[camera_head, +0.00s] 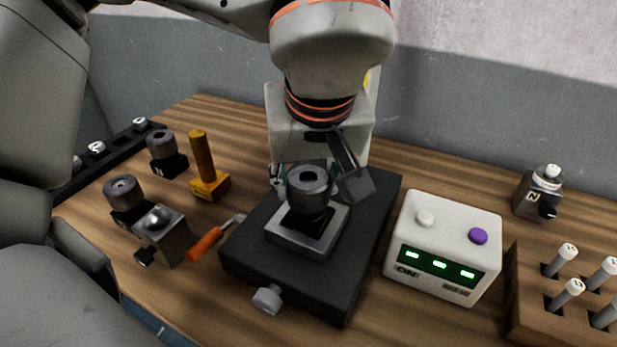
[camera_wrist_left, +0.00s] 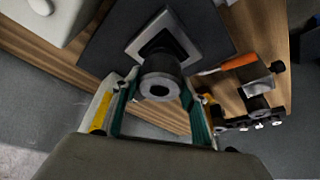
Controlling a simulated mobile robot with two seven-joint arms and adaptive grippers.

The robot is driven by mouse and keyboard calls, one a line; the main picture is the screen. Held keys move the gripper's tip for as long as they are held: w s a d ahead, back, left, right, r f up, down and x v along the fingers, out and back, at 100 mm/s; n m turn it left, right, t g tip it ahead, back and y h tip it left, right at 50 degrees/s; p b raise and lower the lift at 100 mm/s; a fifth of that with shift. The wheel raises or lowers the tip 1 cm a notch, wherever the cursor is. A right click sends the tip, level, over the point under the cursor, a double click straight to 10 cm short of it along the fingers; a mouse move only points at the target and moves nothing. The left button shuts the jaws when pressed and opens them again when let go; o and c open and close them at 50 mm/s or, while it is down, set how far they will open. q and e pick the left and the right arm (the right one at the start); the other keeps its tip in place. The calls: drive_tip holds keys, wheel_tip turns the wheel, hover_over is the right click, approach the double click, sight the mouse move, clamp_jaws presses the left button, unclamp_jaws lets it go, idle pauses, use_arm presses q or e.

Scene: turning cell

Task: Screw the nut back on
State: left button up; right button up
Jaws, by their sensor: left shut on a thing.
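A grey round piece with a dark hole in its top, which looks like the nut (camera_head: 309,190), sits upright over a black block in a square steel plate (camera_head: 283,238) on a dark machine base (camera_head: 257,262). The nut also shows in the left wrist view (camera_wrist_left: 160,64). My left gripper (camera_head: 308,178) comes down from behind and is shut on the nut, with teal-padded fingers on either side of it (camera_wrist_left: 158,88). Any thread under the nut is hidden. My right gripper is in neither view.
A white control box (camera_head: 410,272) with green displays stands right of the base. A wooden rack (camera_head: 530,293) holds white pegs. At left are an orange-handled tool (camera_head: 206,243), a yellow stand (camera_head: 203,158), and grey round pieces on black blocks (camera_head: 122,190). A knob (camera_head: 267,298) sticks out in front.

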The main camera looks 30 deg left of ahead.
use_arm(q)
drive_tip(key=shift+f, duration=0.35)
drive_tip(key=o, duration=1.3)
drive_tip(key=shift+c, duration=0.2)
drive_tip(key=shift+r, duration=0.1)
drive_tip(key=v, duration=1.1)
drive_tip(key=shift+s+r, duration=0.15)
drive_tip(key=shift+r, duration=0.2)
drive_tip(key=shift+d, duration=0.1)
